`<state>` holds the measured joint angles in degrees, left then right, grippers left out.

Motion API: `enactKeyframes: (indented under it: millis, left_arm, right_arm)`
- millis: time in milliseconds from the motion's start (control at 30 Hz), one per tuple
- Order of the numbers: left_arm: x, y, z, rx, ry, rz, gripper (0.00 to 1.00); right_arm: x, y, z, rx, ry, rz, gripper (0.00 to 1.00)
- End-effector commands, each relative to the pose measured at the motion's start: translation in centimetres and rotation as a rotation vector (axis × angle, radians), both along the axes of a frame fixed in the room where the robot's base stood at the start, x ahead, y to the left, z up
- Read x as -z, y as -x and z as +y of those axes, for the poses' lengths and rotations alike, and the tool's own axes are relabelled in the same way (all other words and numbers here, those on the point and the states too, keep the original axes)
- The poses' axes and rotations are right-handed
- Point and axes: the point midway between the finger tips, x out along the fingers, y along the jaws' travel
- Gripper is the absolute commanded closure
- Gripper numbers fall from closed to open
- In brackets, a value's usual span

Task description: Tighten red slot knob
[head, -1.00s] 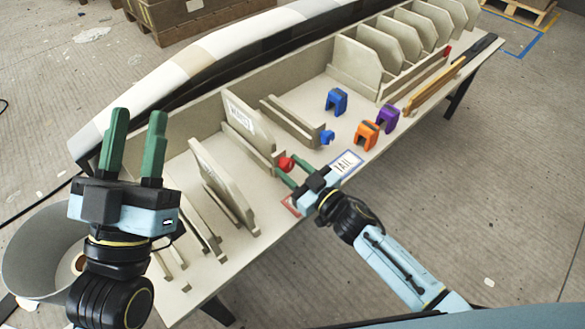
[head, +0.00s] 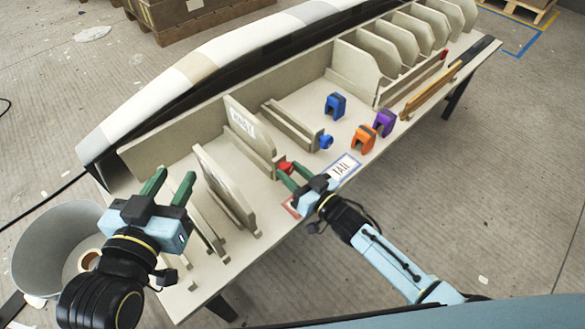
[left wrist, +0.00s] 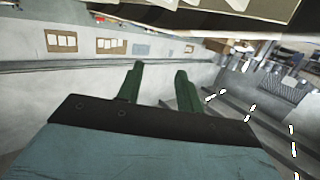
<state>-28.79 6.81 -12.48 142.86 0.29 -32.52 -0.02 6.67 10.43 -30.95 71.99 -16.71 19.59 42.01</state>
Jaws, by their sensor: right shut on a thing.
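The red slot knob (head: 285,167) sits at the front end of a slot that holds an upright panel labelled with a white sign (head: 241,122). My right gripper (head: 289,173) is shut on the red knob, its green fingers around it and partly hiding it. My left gripper (head: 168,187) is open and empty, above the left end of the table near another upright panel (head: 224,186). In the left wrist view its two green fingers (left wrist: 159,88) stand apart with nothing between them.
A blue knob (head: 326,141) is on the neighbouring slot. Blue (head: 335,104), orange (head: 362,139) and purple (head: 384,122) clamps stand on the table (head: 305,96). A TAIL label (head: 343,167) lies at the front edge. A grey bin (head: 50,250) stands at the left.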

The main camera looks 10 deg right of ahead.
Motion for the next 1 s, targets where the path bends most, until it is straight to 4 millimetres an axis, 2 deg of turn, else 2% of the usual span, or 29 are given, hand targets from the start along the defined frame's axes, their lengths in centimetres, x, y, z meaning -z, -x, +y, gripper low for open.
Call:
enactKeyframes:
  millis: [200,400,700,1000]
  left_arm:
    - [3.3,1.2,1.1,-0.017,-0.060,0.215,0.64]
    - [5.3,2.4,1.8,-0.028,-0.095,0.344,0.64]
    - [6.6,3.3,2.3,-0.034,-0.117,0.432,0.64]
    - [6.7,3.4,2.3,-0.034,-0.119,0.437,0.64]
  right_arm:
    - [-0.1,0.0,-0.1,0.000,-0.094,0.070,0.86]
    - [0.0,0.0,-0.1,0.000,-0.165,0.122,0.86]
    - [0.1,0.0,-0.1,0.001,-0.217,0.159,0.86]
    - [0.1,0.0,-0.1,0.000,-0.220,0.162,0.86]
